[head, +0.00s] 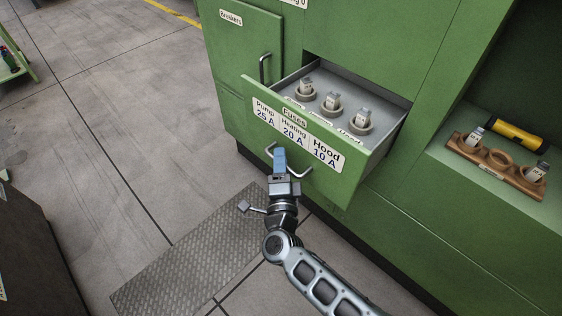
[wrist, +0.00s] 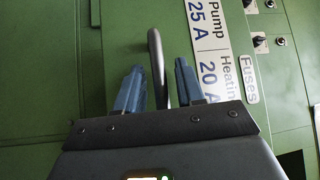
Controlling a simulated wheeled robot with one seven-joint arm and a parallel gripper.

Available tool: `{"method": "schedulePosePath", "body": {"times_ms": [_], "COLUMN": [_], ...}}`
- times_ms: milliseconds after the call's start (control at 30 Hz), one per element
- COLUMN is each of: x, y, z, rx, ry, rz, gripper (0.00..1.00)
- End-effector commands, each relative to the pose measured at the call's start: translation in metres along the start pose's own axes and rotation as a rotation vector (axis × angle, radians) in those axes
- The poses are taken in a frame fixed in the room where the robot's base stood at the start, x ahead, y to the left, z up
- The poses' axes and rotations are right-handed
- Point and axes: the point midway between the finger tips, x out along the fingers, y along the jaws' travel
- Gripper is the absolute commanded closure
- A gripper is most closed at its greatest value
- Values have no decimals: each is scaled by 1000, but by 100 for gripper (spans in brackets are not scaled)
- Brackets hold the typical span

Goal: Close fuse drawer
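The green fuse drawer (head: 335,182) stands pulled out of the green cabinet, its label reading Fuses, Pump 25 A, Heating 20 A and Hood 10 A. Three fuses (head: 332,101) sit in round holders inside. The drawer's metal bar handle (head: 305,173) is on the front below the label. My gripper (head: 279,154) is at the handle. In the wrist view, its blue fingers (wrist: 158,72) are apart, with the handle bar (wrist: 156,50) between them and gaps visible on both sides. The gripper hides part of the handle in the head view.
A Breakers door (head: 232,50) with a vertical handle is left of the drawer. An open shelf at right holds a wooden holder (head: 498,173) with fuses and a yellow-black flashlight (head: 517,137). A metal floor plate (head: 185,262) lies below. The floor at left is mostly clear.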

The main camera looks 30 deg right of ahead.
Motion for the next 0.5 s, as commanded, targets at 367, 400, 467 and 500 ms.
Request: {"method": "schedulePosePath", "body": {"times_ms": [367, 400, 467, 500], "x": [0, 0, 0, 0], "y": [0, 0, 0, 0], "z": [0, 0, 0, 0], "rx": [0, 0, 0, 0], "ry": [0, 0, 0, 0], "rz": [0, 0, 0, 0], "gripper": [98, 100, 100, 100]}}
